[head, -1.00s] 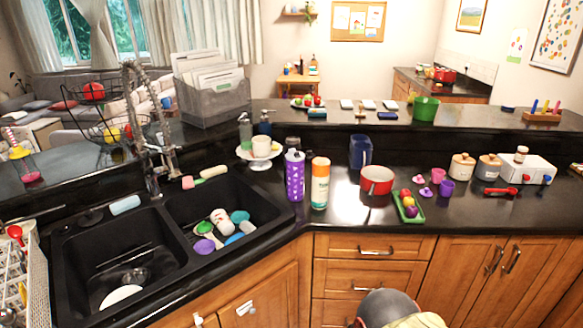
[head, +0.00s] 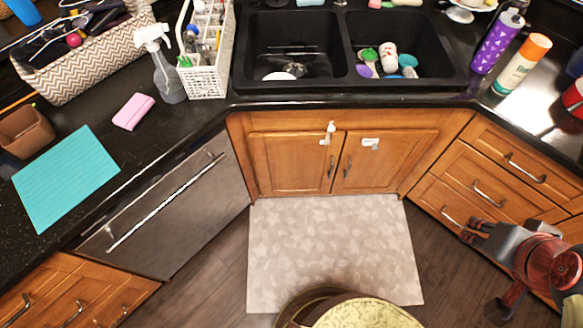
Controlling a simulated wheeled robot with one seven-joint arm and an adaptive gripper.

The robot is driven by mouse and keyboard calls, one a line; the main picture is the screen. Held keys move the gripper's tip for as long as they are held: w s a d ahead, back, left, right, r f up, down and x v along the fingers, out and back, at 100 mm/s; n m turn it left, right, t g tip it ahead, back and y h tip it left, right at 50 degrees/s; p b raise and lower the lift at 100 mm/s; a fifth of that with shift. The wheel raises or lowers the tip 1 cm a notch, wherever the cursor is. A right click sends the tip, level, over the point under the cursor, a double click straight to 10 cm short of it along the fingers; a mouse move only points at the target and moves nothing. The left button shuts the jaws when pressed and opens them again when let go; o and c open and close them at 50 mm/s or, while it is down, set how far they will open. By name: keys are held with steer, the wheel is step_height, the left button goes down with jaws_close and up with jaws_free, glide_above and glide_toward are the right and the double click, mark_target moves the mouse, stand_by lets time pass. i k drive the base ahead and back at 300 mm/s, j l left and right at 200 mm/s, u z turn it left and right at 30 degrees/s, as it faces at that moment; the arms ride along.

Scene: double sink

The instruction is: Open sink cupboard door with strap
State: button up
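The sink cupboard has two wooden doors under the double sink, a left door (head: 290,162) and a right door (head: 388,164). Both look shut, each with a metal handle near the middle seam. A small white strap piece (head: 329,132) sits at the top of the left door near the seam. A separate white piece (head: 370,143) is on the right door. No strap is visible between them. My gripper (head: 470,231) is at the right, in front of the drawers and well away from the doors. Its finger gap is too small to judge.
A pale patterned mat (head: 330,250) lies on the floor before the cupboard. A dishwasher (head: 165,210) with a long bar handle is at left, and drawers (head: 480,185) are at right. The black double sink (head: 345,50) holds dishes.

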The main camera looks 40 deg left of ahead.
mark_target(287, 163)
steer(key=u, duration=1.5)
